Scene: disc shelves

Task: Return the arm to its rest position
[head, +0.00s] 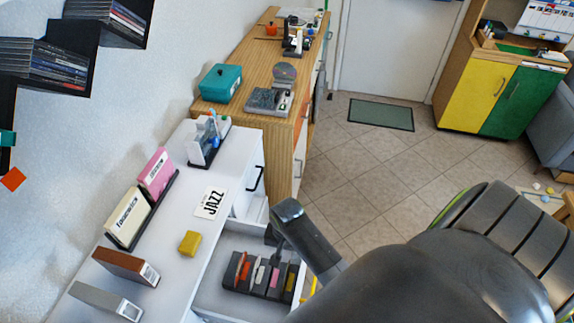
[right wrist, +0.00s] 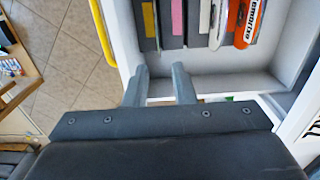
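My right arm comes in from the lower right in the head view, with its gripper (head: 279,243) over the open drawer (head: 222,291) of the white cabinet. In the right wrist view the two fingers of the gripper (right wrist: 159,80) stand apart with nothing between them. Their tips are near the drawer's edge, beside a dark rack (right wrist: 172,40) of upright disc cases. The same rack (head: 259,291) shows in the drawer in the head view. My left gripper is not in view.
The white cabinet top holds a JAZZ card (head: 211,203), a yellow block (head: 189,243), a pink case (head: 156,171) and a cream case (head: 128,217). A wooden counter (head: 245,55) stands behind. Tiled floor (head: 375,170) is open to the right.

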